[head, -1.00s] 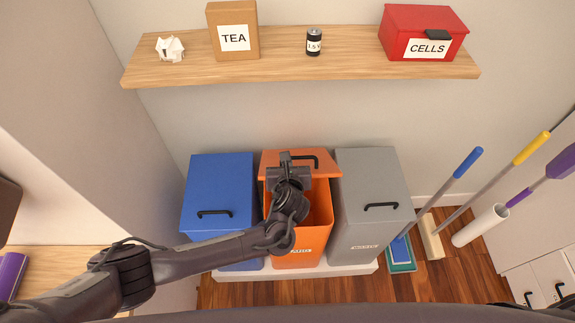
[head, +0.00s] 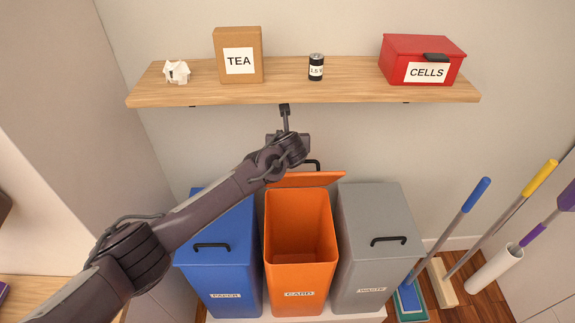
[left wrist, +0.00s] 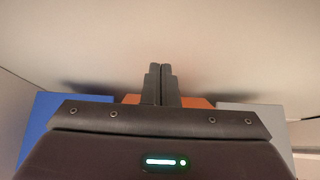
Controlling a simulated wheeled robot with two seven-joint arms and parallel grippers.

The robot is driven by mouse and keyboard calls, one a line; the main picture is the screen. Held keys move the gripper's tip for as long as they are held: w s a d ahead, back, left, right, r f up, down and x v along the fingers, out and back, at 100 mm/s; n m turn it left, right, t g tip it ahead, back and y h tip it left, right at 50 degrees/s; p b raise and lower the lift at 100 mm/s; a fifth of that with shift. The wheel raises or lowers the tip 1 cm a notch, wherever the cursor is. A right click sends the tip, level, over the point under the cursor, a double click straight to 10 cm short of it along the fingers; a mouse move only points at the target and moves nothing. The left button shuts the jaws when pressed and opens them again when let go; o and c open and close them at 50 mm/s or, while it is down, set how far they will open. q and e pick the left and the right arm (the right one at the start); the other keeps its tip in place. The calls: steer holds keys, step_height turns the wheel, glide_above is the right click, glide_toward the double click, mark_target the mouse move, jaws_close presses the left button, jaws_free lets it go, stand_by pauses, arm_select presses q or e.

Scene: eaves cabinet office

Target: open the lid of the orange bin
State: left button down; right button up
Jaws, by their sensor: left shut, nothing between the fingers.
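The orange bin (head: 300,250), labelled CARD, stands between the other two bins. Its lid (head: 306,180) is raised and leans back toward the wall, with its black handle (head: 315,164) at the top. The inside of the bin is exposed and looks empty. My left gripper (head: 285,108) is shut and empty above the lid, just under the shelf's front edge; it looks apart from the lid. In the left wrist view the shut fingers (left wrist: 161,84) point at the wall, with a strip of orange lid (left wrist: 196,102) behind them. My right gripper is not in view.
A blue bin (head: 222,255) and a grey bin (head: 378,245) flank it, lids shut. Several mops and brushes stand at the right.

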arm_select(q)
steer(key=shift+w+r+b, duration=0.15)
steer(key=shift+w+b, duration=0.1)
steer(key=shift+w, duration=0.25)
steer(key=shift+w+r+b, duration=0.15)
steer(key=shift+w+b, duration=0.1)
steer(key=shift+w, duration=0.25)
steer(key=shift+s, duration=0.1)
stand_by(0.6)
